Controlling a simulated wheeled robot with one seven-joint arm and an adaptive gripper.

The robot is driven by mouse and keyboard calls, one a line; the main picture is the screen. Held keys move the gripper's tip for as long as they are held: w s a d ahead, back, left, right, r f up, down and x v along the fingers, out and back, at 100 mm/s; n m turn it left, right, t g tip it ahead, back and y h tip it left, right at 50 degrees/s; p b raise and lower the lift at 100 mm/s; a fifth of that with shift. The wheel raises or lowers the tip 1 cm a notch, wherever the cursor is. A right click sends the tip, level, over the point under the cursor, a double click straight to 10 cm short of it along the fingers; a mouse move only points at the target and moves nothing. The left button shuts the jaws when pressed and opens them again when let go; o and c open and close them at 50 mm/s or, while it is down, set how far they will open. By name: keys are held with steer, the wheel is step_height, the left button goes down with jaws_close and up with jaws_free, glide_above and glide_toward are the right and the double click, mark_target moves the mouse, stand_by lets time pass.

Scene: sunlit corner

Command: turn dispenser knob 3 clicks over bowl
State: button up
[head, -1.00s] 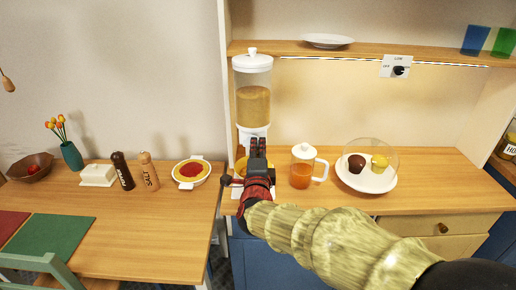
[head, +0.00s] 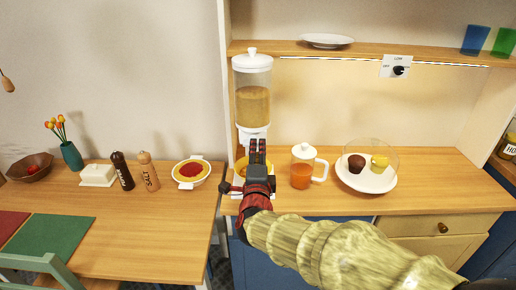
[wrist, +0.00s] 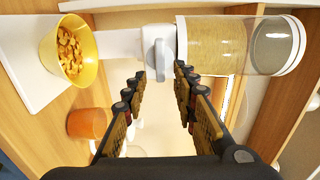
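The dispenser is a clear cylinder of tan cereal (head: 253,105) with a white lid, standing on the counter in the head view; it lies sideways in the wrist view (wrist: 215,45). Its grey knob (wrist: 158,55) shows on the white neck in the wrist view. The yellow bowl (wrist: 88,62) holds cereal pieces and sits under the outlet; it is mostly hidden behind my gripper in the head view (head: 240,166). My gripper (wrist: 161,76) is open, its fingertips either side of the knob's line. I cannot tell whether they touch the knob.
A jug of orange drink (head: 302,174) stands close to the right of my gripper. Farther right is a plate (head: 366,184) with cakes under a clear dome. A shelf (head: 370,52) runs above. A pie dish (head: 191,184) sits on the table at left.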

steer(key=s, duration=0.9)
steer(key=shift+s+a, duration=0.15)
steer(key=shift+s, duration=0.05)
